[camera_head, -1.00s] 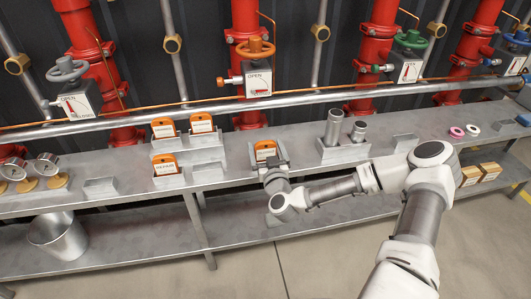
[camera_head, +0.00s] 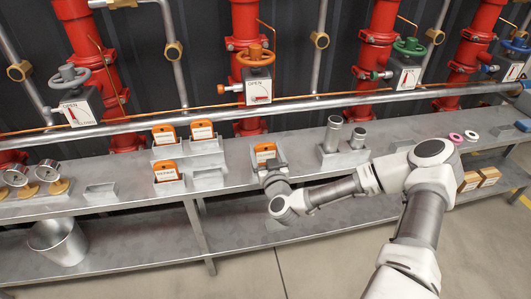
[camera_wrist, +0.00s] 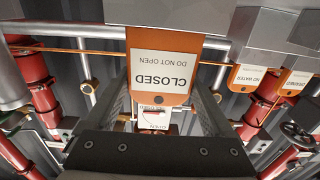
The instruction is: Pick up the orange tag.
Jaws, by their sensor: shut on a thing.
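An orange tag with a white label (camera_head: 265,150) stands upright at my gripper on the upper shelf. My gripper (camera_head: 269,163) is shut on it, one finger at each side. In the wrist view the tag (camera_wrist: 162,65) is upside down and its label reads "CLOSED DO NOT OPEN". The gripper fingers (camera_wrist: 160,100) reach up toward its sides. The arm and gripper hide the tag's lower part and most of its holder, so I cannot tell whether it is clear of the holder.
Other orange tags (camera_head: 166,171) stand in grey holders to the left. A holder with two metal cylinders (camera_head: 334,136) is to the right. Red pipes and valves, including an orange handwheel (camera_head: 254,54), stand behind. A metal bucket (camera_head: 58,242) sits on the lower shelf.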

